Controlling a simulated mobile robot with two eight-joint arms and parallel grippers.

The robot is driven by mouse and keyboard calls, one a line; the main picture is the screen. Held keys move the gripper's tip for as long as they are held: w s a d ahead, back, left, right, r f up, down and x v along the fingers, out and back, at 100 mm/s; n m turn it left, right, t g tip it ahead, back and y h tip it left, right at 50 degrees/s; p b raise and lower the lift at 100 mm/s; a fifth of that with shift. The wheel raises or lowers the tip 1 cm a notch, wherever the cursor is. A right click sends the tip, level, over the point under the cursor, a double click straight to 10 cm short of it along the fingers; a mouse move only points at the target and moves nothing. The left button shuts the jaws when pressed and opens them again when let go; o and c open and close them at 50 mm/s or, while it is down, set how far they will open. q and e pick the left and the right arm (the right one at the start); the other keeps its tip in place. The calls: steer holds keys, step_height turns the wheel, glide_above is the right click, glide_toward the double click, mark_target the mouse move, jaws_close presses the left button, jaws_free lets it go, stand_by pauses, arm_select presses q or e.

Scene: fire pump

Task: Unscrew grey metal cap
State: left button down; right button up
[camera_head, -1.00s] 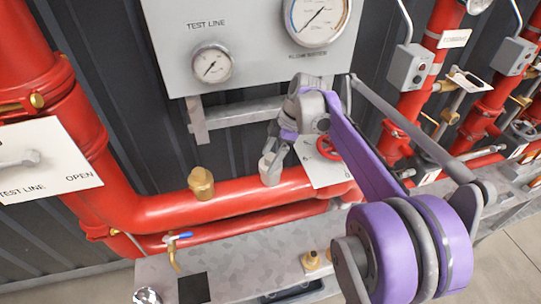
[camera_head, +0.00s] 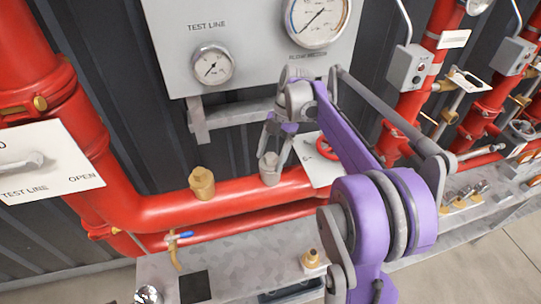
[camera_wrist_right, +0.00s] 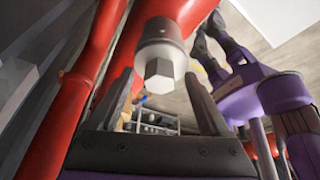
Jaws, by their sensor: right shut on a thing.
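The grey metal cap (camera_head: 269,170) sits on top of the horizontal red pipe (camera_head: 229,198), right of a brass cap (camera_head: 202,182). In the right wrist view the grey cap (camera_wrist_right: 160,68) shows a hexagonal end and a round collar against the pipe. My right gripper (camera_head: 274,152) comes from above and is shut on the grey cap, with one finger on each side. Its two fingers (camera_wrist_right: 163,92) flank the cap in the wrist view. My left gripper does not show in the head view.
A grey panel with gauges (camera_head: 211,64) hangs behind the pipe. A small valve with a blue handle (camera_head: 178,236) and a brass fitting (camera_head: 312,259) stand in front. A red handwheel (camera_head: 326,148) and a white sign plate (camera_head: 319,162) are close right of the gripper.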

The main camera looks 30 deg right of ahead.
mark_target(270, 155)
steer(key=shift+r, duration=0.65)
steer(key=shift+w+r+p, duration=0.1)
steer(key=shift+r+p, duration=0.4)
steer(key=shift+r, duration=0.7)
steer(key=shift+r+p, duration=0.3)
steer(key=shift+r, duration=0.25)
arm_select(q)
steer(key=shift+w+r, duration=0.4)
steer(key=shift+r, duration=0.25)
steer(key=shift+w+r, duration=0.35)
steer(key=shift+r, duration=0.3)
arm_select(e)
steer(key=shift+r, duration=0.5)
